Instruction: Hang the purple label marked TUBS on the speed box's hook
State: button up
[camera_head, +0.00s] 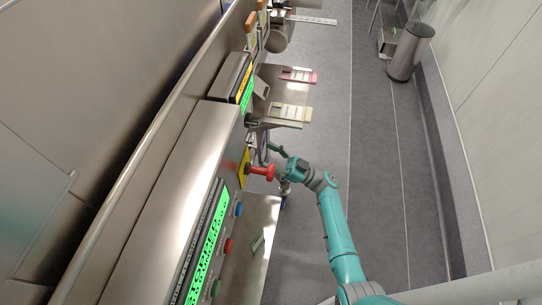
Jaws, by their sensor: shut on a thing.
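My gripper (268,150) reaches in at the side of the steel machine, at the end of my teal arm. It is shut on a thin, small thing that looks like the purple label, seen nearly edge-on and largely hidden; its TUBS marking cannot be read. The gripper is close to the machine's face, just beyond a red knob (262,171) on a yellow plate. A box with a small green display (247,95) stands farther along. I cannot tell which box is the speed box, and no hook can be made out.
A pink label (298,75) and a cream label (290,113) lie on steel shelves farther along. A green label (257,240) lies on the nearer shelf. A control panel with a large green display (207,245) is nearer.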

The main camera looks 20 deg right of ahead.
jog(key=shift+a, duration=0.1)
jog(key=shift+w+a, duration=0.85)
jog(key=shift+a, duration=0.2)
jog(key=shift+w+a, duration=0.8)
jog(key=shift+a, duration=0.25)
jog(key=shift+f, duration=0.85)
jog(key=o, duration=1.8)
jog(key=shift+c, duration=0.2)
jog(key=v, duration=1.2)
